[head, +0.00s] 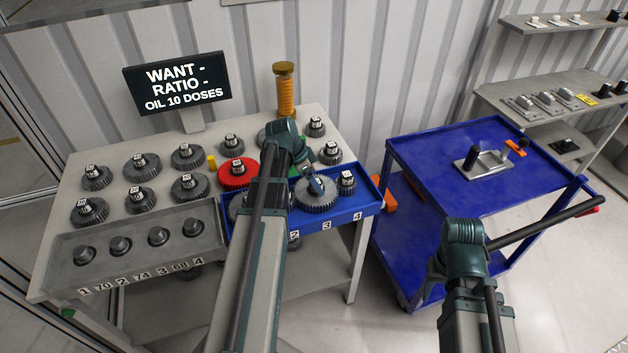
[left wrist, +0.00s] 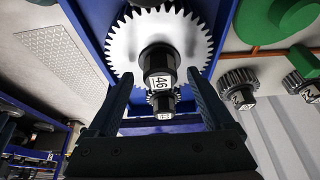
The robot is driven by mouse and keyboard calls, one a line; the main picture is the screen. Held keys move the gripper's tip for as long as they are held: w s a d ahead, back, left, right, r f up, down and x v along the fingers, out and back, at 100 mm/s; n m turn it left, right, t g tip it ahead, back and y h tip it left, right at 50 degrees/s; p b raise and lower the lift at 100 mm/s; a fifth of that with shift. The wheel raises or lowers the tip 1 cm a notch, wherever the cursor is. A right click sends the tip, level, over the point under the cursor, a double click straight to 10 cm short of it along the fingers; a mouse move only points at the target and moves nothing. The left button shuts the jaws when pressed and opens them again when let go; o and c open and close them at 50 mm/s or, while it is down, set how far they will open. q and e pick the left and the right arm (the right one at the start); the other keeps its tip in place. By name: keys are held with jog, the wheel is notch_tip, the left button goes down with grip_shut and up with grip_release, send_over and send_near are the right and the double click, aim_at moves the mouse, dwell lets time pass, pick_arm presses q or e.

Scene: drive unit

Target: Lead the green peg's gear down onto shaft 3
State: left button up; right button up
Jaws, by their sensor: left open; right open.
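A large pale toothed gear (head: 315,194) lies flat over the blue tray, near its label 3 (head: 326,226). It fills the top of the left wrist view (left wrist: 118,50), with a dark hub marked 46 (left wrist: 161,72). My left gripper (left wrist: 161,78) is open, one finger on each side of this hub. Whether the fingers touch it, and whether the gear is fully down on a shaft, I cannot tell. The shaft under it is hidden. A green round shape (left wrist: 295,14) and a smaller green piece (left wrist: 306,62) show at the right. My right gripper (head: 596,207) is off right, open.
A smaller gear (head: 346,183) stands right of the large one in the blue tray (head: 370,207). Several grey gears and a red gear (head: 238,173) stand on the table behind. A grey tray (head: 130,265) lies left.

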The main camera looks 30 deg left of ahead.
pick_arm(q)
jog(key=p+v, duration=1.2)
jog(key=v, duration=0.1)
jog(key=shift+r+p, duration=0.35)
jog(key=shift+r, duration=0.1)
jog(key=s+d+f+n+g+y+b, duration=0.1)
jog(key=s+d, duration=0.3)
jog(key=d, duration=0.7)
jog(key=s+d+f+n+g+y+b, duration=0.1)
jog(key=s+d+f+b, duration=0.1)
jog(key=d, duration=0.9)
jog(key=s+d+f+n+g+y+b, duration=0.1)
jog(key=s+d, duration=0.5)
jog(key=d, duration=0.6)
notch_tip(320, 180, down, 3)
jog(key=shift+r+n+g+y+b, duration=0.25)
jog(key=shift+n+g+y+b, duration=0.2)
jog(key=shift+n+y, duration=0.15)
